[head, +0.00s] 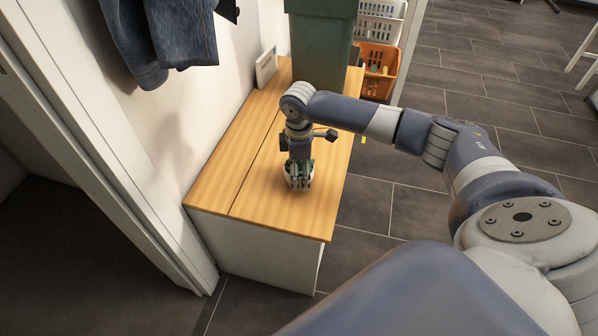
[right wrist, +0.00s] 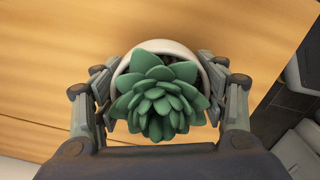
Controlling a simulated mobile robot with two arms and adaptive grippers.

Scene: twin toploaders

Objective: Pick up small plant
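The small plant, a green succulent (right wrist: 160,98) in a round white pot (right wrist: 168,46), is between the fingers of my right gripper (right wrist: 162,108) in the right wrist view. One finger is on each side of the pot, at or very near its wall. The leaves hide part of the fingertips, so firm contact cannot be told. In the head view my right gripper (head: 299,175) points down over the plant. The pot (head: 293,184) appears to rest upright on the wooden bench top. My left gripper is not in view.
The wooden bench (head: 285,212) has free room around the pot. A green box (head: 320,45) stands at its far end, with a small white frame (head: 266,66) by the wall. An orange crate (head: 378,72) is beyond. Jeans (head: 165,40) hang at upper left.

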